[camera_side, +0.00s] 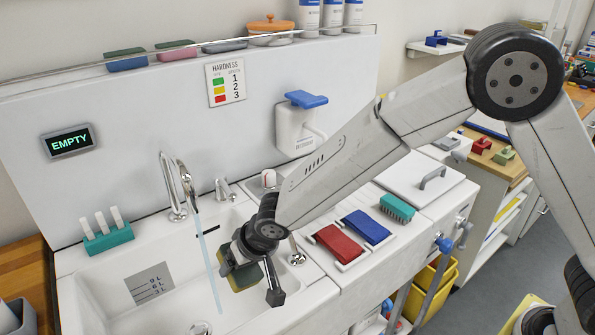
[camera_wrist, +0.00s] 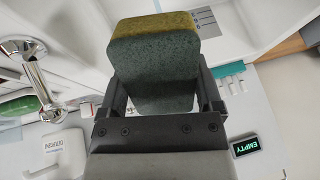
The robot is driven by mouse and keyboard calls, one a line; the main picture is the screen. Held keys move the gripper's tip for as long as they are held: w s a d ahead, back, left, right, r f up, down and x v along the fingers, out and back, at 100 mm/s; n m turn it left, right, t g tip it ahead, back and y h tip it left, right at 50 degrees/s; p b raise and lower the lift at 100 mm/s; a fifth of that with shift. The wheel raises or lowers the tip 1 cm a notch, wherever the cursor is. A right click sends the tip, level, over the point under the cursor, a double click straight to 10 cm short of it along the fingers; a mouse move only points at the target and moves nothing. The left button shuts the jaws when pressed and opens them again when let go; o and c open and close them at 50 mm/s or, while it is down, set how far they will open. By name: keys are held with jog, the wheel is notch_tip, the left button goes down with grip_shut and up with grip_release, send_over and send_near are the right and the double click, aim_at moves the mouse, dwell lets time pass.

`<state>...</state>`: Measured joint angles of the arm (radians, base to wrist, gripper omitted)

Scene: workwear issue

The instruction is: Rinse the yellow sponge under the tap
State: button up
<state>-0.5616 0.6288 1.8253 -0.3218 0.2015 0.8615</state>
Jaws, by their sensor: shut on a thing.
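The yellow sponge (camera_side: 243,277) is in my gripper (camera_side: 252,272), over the right part of the white sink. In the wrist view the sponge (camera_wrist: 155,62) sits between both jaws of my gripper (camera_wrist: 160,85), with a dark grey-green face toward the camera and an olive-yellow layer at its far end. The chrome tap (camera_side: 178,185) stands at the back of the sink. A thin pale-blue water stream (camera_side: 208,268) falls from it. In the side view the stream passes just left of the sponge, seemingly without touching it.
The sink (camera_side: 120,290) has a level scale (camera_side: 150,282). A display (camera_side: 69,141) on the back panel reads EMPTY. Red (camera_side: 338,242) and blue (camera_side: 367,227) pads and a teal brush (camera_side: 397,207) lie on the right counter.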

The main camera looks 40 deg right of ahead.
aim_at(252, 268)
jog(key=shift+s+d+r, duration=0.3)
jog(key=shift+s+r, duration=0.3)
jog(key=shift+s, duration=0.1)
jog(key=shift+s+d+r, duration=0.35)
jog(key=shift+s+r, duration=0.3)
jog(key=shift+s, duration=0.1)
jog(key=shift+s+d+r, duration=0.3)
jog(key=shift+s+r, duration=0.3)
jog(key=shift+s, duration=0.1)
jog(key=shift+w+d, duration=0.1)
jog(key=w+d+r+m, duration=0.1)
jog(key=d+r, duration=0.2)
jog(key=d, duration=0.5)
jog(key=w+d+r+m+h, duration=0.1)
jog(key=d+r, duration=0.3)
jog(key=d, duration=0.5)
jog(key=w+d+r, duration=0.1)
jog(key=d+r, duration=0.2)
jog(key=d, duration=0.5)
jog(key=shift+w+d+r+m+t, duration=0.25)
jog(key=shift+w+m+t, duration=0.05)
jog(key=shift+m, duration=0.1)
jog(key=shift+d, duration=0.1)
